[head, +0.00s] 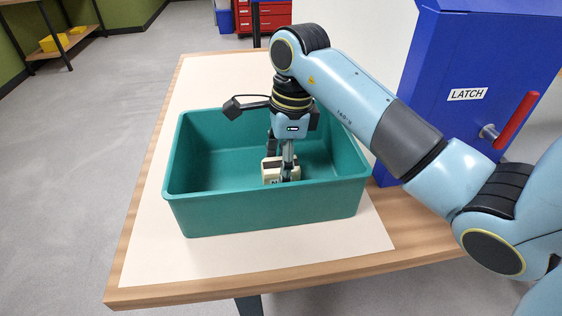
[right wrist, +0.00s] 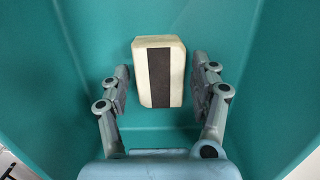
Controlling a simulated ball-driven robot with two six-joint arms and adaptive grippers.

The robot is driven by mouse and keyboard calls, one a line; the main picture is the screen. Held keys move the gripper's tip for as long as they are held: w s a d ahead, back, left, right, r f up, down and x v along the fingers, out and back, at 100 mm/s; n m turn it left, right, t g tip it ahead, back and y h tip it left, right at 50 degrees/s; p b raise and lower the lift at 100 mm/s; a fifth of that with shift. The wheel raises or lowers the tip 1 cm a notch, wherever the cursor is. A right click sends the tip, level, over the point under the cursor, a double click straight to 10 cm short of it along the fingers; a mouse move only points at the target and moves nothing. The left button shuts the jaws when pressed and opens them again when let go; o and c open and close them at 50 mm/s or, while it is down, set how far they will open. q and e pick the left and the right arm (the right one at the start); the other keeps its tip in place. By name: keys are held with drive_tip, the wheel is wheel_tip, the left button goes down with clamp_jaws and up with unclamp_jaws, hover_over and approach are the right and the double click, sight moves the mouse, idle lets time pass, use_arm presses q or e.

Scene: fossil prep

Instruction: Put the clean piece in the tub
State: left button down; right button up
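The teal tub (head: 265,213) stands on the pale mat on the table. A cream block-like piece with a dark stripe (head: 269,176) is inside the tub, partly hidden by my right gripper (head: 281,160), which reaches down into the tub. In the right wrist view the piece (right wrist: 144,75) lies between the spread fingers of the right gripper (right wrist: 161,88), with a small gap on each side. The right gripper looks open and does not grip the piece. My left gripper is not in view.
A blue cabinet (head: 427,76) with a LATCH label and a red handle (head: 516,119) stands at the right. The pale mat (head: 150,235) is bare around the tub. The tub's walls rise around my right gripper.

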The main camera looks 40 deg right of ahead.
drive_tip(key=shift+o, duration=0.2)
drive_tip(key=shift+r, duration=0.45)
drive_tip(key=r, duration=0.5)
drive_tip(key=shift+s+d+r+p, duration=0.15)
drive_tip(key=shift+d+r+p, duration=0.2)
drive_tip(key=shift+r, duration=0.05)
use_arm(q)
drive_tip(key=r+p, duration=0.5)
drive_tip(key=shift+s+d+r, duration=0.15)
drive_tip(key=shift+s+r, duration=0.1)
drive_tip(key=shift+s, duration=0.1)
use_arm(e)
drive_tip(key=r, duration=0.5)
drive_tip(key=shift+s+d+r, duration=0.2)
drive_tip(key=shift+d+r, duration=0.1)
drive_tip(key=shift+s+f, duration=0.1)
